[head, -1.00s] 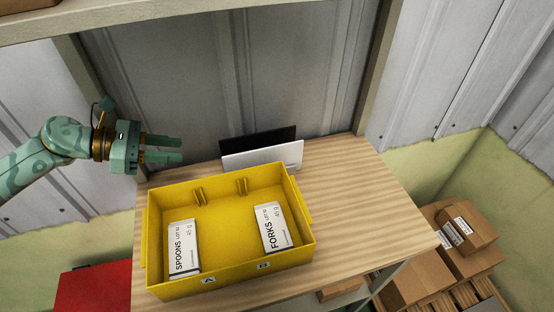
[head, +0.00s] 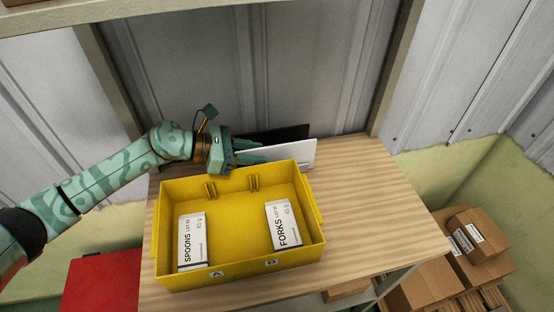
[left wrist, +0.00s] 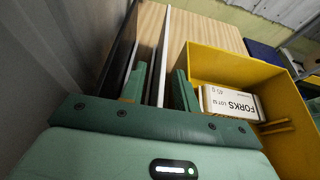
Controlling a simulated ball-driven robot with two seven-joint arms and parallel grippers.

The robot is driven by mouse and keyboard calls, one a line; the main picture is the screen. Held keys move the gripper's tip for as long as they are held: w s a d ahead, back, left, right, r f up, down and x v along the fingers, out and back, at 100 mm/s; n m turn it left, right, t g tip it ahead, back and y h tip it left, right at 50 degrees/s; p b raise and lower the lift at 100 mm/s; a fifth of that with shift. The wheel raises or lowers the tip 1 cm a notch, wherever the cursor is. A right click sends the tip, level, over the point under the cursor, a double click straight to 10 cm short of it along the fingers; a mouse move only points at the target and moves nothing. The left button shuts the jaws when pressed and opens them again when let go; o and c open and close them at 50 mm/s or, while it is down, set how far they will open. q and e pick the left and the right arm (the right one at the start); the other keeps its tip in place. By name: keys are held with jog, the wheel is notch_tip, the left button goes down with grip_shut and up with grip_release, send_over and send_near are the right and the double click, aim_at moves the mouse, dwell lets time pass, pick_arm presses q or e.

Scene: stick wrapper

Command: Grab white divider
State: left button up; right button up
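The white divider (head: 288,154) stands upright behind the yellow bin, in front of the black divider (head: 280,134). My left gripper (head: 260,151) is at the left end of the white divider. In the left wrist view, the white divider (left wrist: 163,55) runs between the two fingers of my left gripper (left wrist: 160,85). The fingers stand apart, with a gap beside the panel. The black divider (left wrist: 120,50) is left of the left finger. Part of the white divider is hidden by the gripper in the head view. My right gripper is not in view.
The yellow bin (head: 240,274) stands close in front of the dividers. It holds a SPOONS box (head: 192,240) and a FORKS box (head: 283,224). A metal wall is close behind. The wooden shelf (head: 370,210) is clear on the right.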

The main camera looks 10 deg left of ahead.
pick_arm(q)
jog(key=shift+w+d+f, duration=0.1)
jog(key=shift+d, duration=0.1)
grip_shut()
